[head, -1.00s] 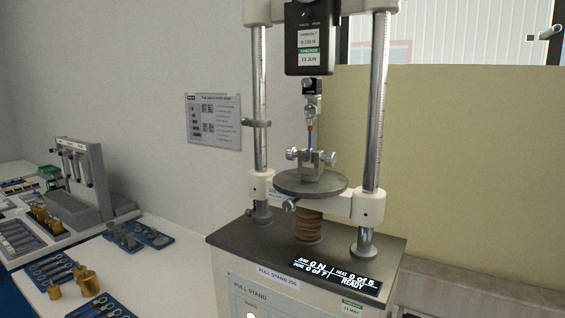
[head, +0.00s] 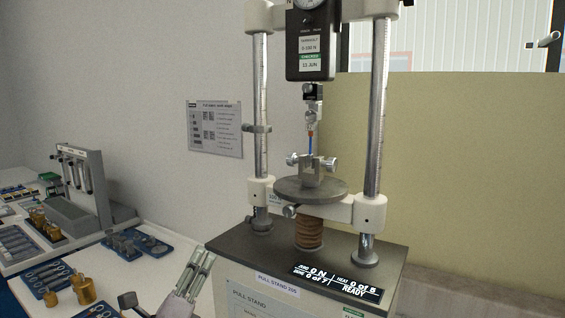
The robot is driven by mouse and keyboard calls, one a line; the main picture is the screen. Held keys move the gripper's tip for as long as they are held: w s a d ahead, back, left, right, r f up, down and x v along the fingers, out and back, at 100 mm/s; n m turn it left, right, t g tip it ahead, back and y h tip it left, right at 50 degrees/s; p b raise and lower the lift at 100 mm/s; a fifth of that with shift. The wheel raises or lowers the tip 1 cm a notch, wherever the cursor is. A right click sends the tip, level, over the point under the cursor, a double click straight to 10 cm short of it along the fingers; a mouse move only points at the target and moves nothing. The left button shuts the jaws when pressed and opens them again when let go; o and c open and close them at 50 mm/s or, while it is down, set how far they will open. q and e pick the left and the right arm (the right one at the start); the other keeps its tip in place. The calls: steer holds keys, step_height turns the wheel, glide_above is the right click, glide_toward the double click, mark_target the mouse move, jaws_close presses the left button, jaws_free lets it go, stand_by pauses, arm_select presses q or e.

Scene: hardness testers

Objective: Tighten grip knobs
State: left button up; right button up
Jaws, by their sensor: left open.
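A pull stand (head: 300,250) rises in the middle of the head view, with a black gauge (head: 310,60) between its two posts. A small grey grip (head: 311,178) stands on the round plate (head: 311,190). It has a left knob (head: 293,160) and a right knob (head: 331,164). A thin blue and orange piece (head: 310,143) runs from the upper grip (head: 311,95) down to the lower one. How tight the knobs are cannot be seen. My left gripper (head: 201,257) is open and empty, low in front of the stand's left side, apart from the knobs. My right gripper is not in view.
A display (head: 338,284) on the stand base reads 0 N and READY. Another knob (head: 290,211) sits under the plate. Left, a white bench holds blue trays (head: 40,275), brass weights (head: 84,288) and a grey rack (head: 85,180). A beige panel (head: 450,170) stands behind on the right.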

mark_target(288, 159)
arm_select(q)
steer(key=w+d+r+n+g+h, duration=0.15)
steer(key=r+n+g+h, duration=0.35)
steer(key=r+n, duration=0.85)
steer(key=w+d+r+n+g+h, duration=0.1)
steer(key=d+r+n+g+h, duration=0.35)
steer(key=n, duration=1.65)
steer(key=shift+g+h, duration=0.55)
steer(key=p+x, duration=0.2)
steer(key=x, duration=0.2)
steer(key=p+x, duration=0.2)
steer(key=x, duration=0.3)
steer(key=r+p+x, duration=0.1)
steer(key=p+x, duration=0.1)
steer(key=x, duration=0.3)
steer(key=shift+w+a+r+p, duration=0.1)
steer(key=shift+w+a+p, duration=0.1)
steer(key=shift+w+p, duration=0.15)
steer(key=shift+w+d, duration=0.4)
steer(key=shift+d, duration=0.15)
jaws_close()
